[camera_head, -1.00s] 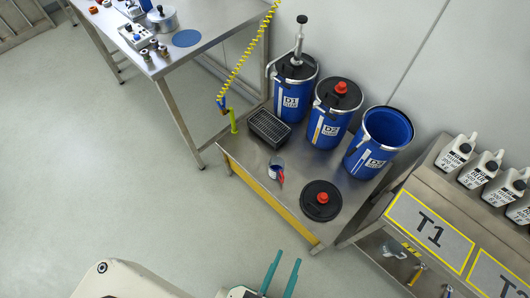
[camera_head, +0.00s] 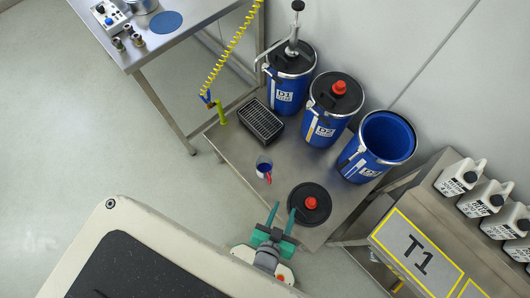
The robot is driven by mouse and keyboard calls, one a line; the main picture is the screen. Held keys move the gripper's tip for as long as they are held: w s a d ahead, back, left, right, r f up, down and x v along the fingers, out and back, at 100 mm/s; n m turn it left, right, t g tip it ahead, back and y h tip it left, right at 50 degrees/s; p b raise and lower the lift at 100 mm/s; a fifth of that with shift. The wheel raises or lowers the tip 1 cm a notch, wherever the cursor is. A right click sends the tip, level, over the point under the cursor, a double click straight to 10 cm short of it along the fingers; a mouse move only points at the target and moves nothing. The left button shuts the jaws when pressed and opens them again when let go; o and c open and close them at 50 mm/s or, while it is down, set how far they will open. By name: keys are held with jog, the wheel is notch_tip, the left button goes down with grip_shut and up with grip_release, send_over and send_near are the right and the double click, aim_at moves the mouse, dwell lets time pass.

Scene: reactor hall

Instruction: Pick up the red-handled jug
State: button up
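The red-handled jug (camera_head: 264,168) is a small clear vessel that looks blue inside, with a red handle on its lower right side. It stands on the low steel platform (camera_head: 228,152), in front of the black grated box. My gripper (camera_head: 282,208) has two teal fingers spread apart with nothing visible between them. Its fingertips point up the picture, below and right of the jug, and appear close to the black lid. The jug is apart from the gripper and fully in view.
A black lid with a red cap (camera_head: 310,204) lies right of the jug. Blue drums (camera_head: 326,112) stand behind it, one of them open (camera_head: 378,148). A black grated box (camera_head: 260,122) and a yellow coiled hose (camera_head: 236,62) are at the upper left.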

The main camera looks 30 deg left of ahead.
jog(key=w+a+f+n+g, duration=0.1)
jog(key=w+a+f+g, duration=0.1)
jog(key=w+f+g, duration=0.3)
jog(key=w+a+f, duration=0.2)
jog(key=a+f, duration=0.1)
jog(key=f, duration=0.5)
jog(key=n+g+h, duration=0.1)
jog(key=g, duration=0.5)
send_over(270, 182)
jog(key=shift+w+a+f, duration=0.1)
jog(key=shift+w+f, duration=0.1)
jog(key=shift+a+f, duration=0.1)
jog(key=shift+f, duration=5.25)
grip_shut()
